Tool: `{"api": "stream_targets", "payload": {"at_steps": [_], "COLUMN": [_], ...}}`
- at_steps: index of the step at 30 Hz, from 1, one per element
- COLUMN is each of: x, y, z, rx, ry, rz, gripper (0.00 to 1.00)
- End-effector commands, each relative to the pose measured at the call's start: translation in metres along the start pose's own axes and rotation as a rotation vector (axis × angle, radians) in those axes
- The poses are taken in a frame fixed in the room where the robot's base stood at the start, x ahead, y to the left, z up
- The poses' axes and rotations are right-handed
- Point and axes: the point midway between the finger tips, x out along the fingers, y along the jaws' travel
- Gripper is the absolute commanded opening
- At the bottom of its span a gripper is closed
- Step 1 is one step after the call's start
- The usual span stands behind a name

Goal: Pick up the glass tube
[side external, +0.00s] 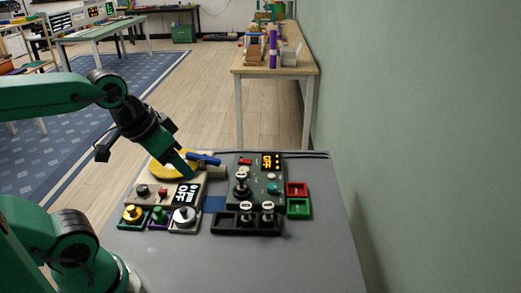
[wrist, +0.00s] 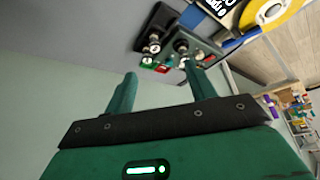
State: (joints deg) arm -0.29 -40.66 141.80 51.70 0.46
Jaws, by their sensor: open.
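I cannot make out a glass tube for certain in either view. My gripper (side external: 190,166) is above the left device on the grey table in the side view. In the wrist view my gripper (wrist: 160,82) has its two green fingers wide apart with nothing between them. A dark blue bar (side external: 205,158) shows beside the fingertips in the side view; I cannot tell whether it touches them. A short pale cylinder (side external: 216,171) lies just right of the fingertips. A black tray (side external: 232,231) holds upright pieces with white round tops.
A pale device with an OFF display (side external: 187,194) stands by a yellow disc (side external: 160,168). A dark control box (side external: 263,186) with a lever stands right of it. The table's front (side external: 250,265) is clear; a wall is on the right.

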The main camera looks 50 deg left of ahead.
Motion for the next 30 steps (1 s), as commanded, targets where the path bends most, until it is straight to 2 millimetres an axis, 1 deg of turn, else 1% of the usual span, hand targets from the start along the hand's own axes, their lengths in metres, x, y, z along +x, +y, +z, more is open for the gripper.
{"api": "stream_targets", "payload": {"at_steps": [8,14,23,30], "x": [0.014,0.032,0.070,0.109], "y": [-0.006,-0.012,-0.023,-0.034], "z": [-0.028,-0.053,-0.086,-0.106], "rx": [0.013,0.024,0.040,0.052], "ry": [-0.077,-0.144,-0.244,-0.323], "rz": [-0.007,-0.010,-0.009,-0.002], "gripper": [0.55,0.55,0.55,0.55]}}
